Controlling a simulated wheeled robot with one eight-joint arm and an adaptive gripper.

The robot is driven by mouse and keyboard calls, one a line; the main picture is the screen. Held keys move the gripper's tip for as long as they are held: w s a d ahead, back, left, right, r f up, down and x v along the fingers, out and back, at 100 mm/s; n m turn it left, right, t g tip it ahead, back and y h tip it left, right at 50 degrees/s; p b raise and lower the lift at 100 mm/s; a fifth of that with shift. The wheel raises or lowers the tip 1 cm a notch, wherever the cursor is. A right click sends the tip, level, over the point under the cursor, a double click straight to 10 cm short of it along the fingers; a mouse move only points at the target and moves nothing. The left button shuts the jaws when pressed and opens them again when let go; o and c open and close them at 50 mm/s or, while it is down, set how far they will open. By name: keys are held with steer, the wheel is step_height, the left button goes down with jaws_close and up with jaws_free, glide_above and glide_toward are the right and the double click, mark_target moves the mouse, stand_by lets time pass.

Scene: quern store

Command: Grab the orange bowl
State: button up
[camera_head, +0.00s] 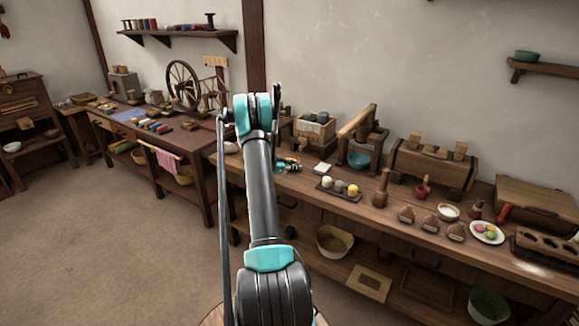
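I cannot make out a clearly orange bowl in this view. A tan, bowl-like container (334,241) sits on the lower shelf of the right bench, to the right of my arm. My arm rises through the middle of the view and hides part of both benches. Its far end is mostly hidden behind its upper joint. Small dark and teal parts near the bench top may belong to my gripper, but its fingers cannot be told apart.
The right bench (335,207) holds a teal bowl (358,160), a white bowl (448,212), a plate (487,232) and several wooden tools. A spinning wheel (183,84) stands on the left table. A green bowl (526,56) is on a wall shelf. The floor at left is clear.

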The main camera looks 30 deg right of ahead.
jaws_close()
